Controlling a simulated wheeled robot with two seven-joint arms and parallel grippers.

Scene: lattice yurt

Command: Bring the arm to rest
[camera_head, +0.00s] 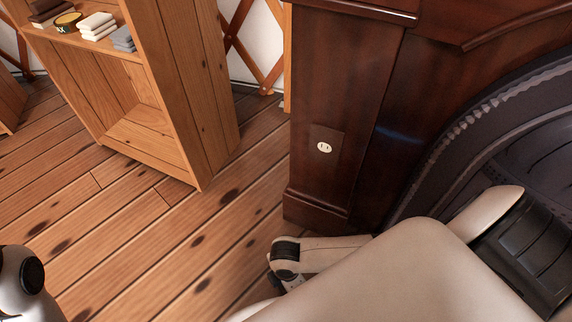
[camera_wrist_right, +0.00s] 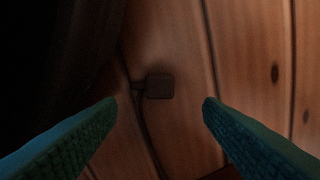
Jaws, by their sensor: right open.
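My right arm (camera_head: 400,275) reaches across the lower right of the head view, close to the dark wooden cabinet; its gripper is hidden there. In the right wrist view my right gripper (camera_wrist_right: 160,101) is open, with its two teal ridged fingers wide apart and nothing between them. Beyond the fingertips is a small dark squarish block (camera_wrist_right: 159,86) with a thin dark line, perhaps a cord, running down beside it. It lies apart from the fingers against brown wood planks. Part of my left arm (camera_head: 28,280) shows at the lower left; its gripper is out of view.
The dark wooden cabinet (camera_head: 345,95) carries a round pale outlet (camera_head: 324,147) on its side. A dark curved ridged object (camera_head: 520,115) stands at the right, close to my right arm. A wooden shelf (camera_head: 185,90) holds small items at upper left. The plank floor (camera_head: 150,230) between is clear.

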